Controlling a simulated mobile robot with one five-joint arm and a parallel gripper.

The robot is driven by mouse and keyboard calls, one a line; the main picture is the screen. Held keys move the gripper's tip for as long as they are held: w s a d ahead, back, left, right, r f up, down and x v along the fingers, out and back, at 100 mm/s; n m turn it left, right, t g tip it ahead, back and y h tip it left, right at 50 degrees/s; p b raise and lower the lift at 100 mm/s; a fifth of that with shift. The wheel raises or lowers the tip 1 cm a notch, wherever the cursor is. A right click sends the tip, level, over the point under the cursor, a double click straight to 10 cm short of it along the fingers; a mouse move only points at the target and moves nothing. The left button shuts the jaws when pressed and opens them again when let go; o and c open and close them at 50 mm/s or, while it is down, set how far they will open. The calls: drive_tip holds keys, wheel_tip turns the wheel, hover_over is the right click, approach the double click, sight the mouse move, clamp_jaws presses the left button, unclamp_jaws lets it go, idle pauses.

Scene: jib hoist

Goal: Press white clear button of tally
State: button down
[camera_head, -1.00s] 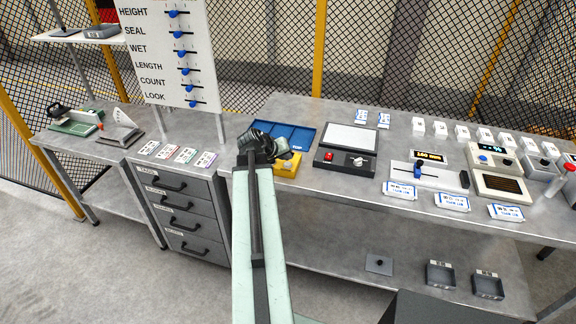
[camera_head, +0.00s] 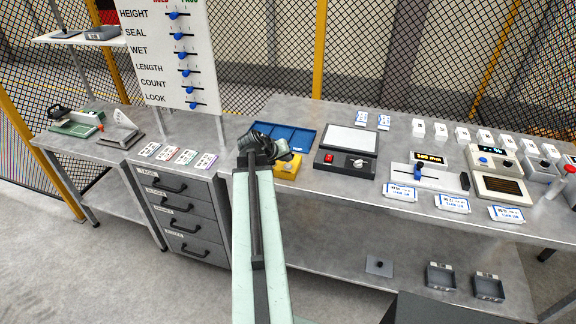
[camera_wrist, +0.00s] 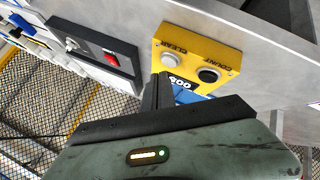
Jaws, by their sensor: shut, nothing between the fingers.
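The tally is a yellow box (camera_wrist: 190,52) with a white button (camera_wrist: 168,59) marked CLEAR and a black button (camera_wrist: 208,75) marked COUNT. In the wrist view its lettering is upside down, and part of a small dark display (camera_wrist: 181,82) shows. My gripper (camera_wrist: 163,78) is shut and empty, its tips just below the white button in that view. I cannot tell whether they touch the box. In the head view the yellow tally (camera_head: 287,167) is partly hidden behind my gripper (camera_head: 279,150).
A blue tray (camera_head: 300,137) lies behind the tally. A dark unit with a red button (camera_head: 329,157) and a knob stands to its right. Cards (camera_head: 187,156) lie to the left, above the drawers. The bench's front edge (camera_wrist: 255,22) runs close to the tally.

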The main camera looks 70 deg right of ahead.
sight(287, 167)
idle(0.7)
drive_tip(key=shift+f+b, duration=0.45)
drive_tip(key=shift+f+b, duration=0.45)
idle(0.4)
idle(0.3)
drive_tip(key=shift+r+p, duration=0.9)
wheel_tip(287, 167, up, 5)
drive_tip(key=p, duration=0.5)
drive_tip(key=shift+r, duration=0.1)
